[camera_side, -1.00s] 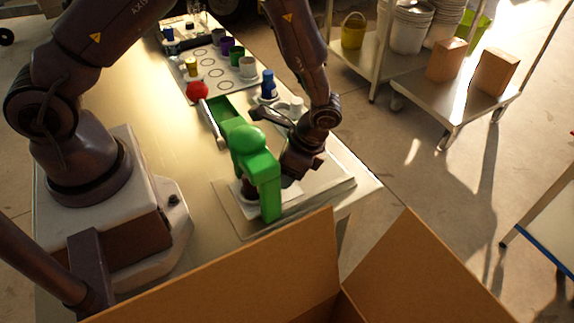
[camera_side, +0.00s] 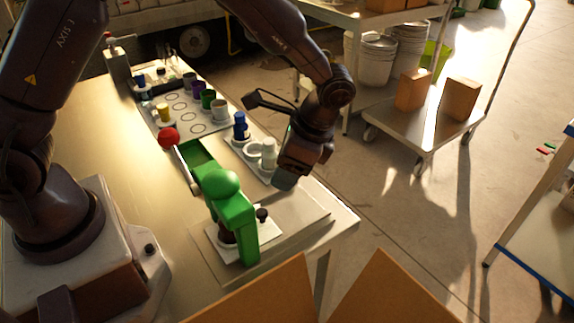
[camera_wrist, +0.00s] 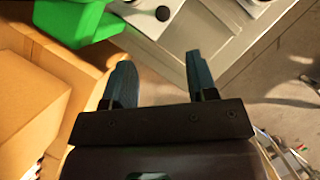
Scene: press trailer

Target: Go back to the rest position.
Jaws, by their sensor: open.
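My gripper (camera_side: 284,183) is above the right part of the work table, to the right of the green press (camera_side: 232,205). In the wrist view my gripper (camera_wrist: 157,75) shows two spread blue-grey fingers with nothing between them. The press has a rounded green top, a green arm and a lever ending in a red ball (camera_side: 168,136). Its green body also shows at the upper left of the wrist view (camera_wrist: 75,22). A small dark knob (camera_side: 262,214) sits on the press's white base plate, apart from my gripper.
A rack of coloured cups (camera_side: 190,105) stands farther back on the table (camera_side: 125,135). White cylinders and a blue piece (camera_side: 240,126) stand near my wrist. An open cardboard box (camera_side: 262,292) is in front. A trolley (camera_side: 415,120) with brown boxes stands right. Floor between is clear.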

